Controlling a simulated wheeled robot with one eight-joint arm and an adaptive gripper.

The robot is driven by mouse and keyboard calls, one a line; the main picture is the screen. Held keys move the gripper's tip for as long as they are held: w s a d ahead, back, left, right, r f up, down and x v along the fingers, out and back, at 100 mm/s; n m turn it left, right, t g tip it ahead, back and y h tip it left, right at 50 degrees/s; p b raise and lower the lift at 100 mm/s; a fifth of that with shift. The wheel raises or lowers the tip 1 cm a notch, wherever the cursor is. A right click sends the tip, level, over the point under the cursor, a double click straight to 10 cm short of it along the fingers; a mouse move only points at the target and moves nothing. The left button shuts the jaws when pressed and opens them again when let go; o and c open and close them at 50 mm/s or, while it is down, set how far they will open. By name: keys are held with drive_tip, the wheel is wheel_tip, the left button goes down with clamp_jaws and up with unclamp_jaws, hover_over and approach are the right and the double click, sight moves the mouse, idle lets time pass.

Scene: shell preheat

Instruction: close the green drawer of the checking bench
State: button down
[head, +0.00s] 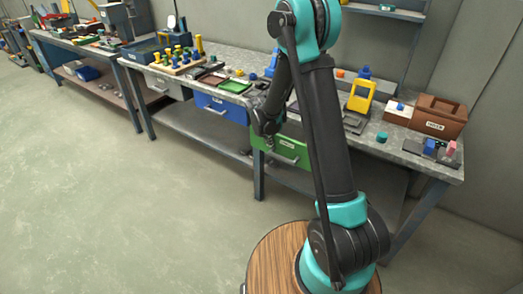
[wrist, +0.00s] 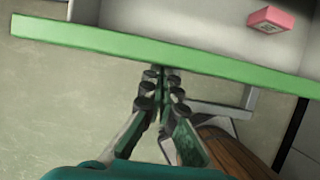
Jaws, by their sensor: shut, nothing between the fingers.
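The green drawer (head: 294,153) of the checking bench (head: 412,152) is partly open. In the wrist view its green front panel (wrist: 215,57) crosses the picture, with the pale inside beyond it. A pink block (wrist: 271,19) with a small label lies inside the drawer. A grey bar, apparently the drawer's handle (wrist: 222,108), sticks out on the near side of the panel. My gripper (wrist: 162,74) is shut and empty, its tips at the outer side of the green panel. I cannot tell if they touch it. In the head view my gripper (head: 268,140) is at the drawer's left part.
A blue drawer (head: 221,108) and a grey drawer (head: 168,86) sit to the left, both looking closed. The bench top holds a yellow device (head: 360,97), a brown box (head: 438,116) and several small parts. The floor (head: 130,200) in front is clear.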

drive_tip(key=w+d, duration=0.2)
drive_tip(key=w, duration=0.1)
drive_tip(key=w+d, duration=0.5)
drive_tip(key=w, duration=0.2)
drive_tip(key=shift+w+d, duration=0.1)
drive_tip(key=shift+d, duration=0.1)
drive_tip(key=shift+r, duration=0.1)
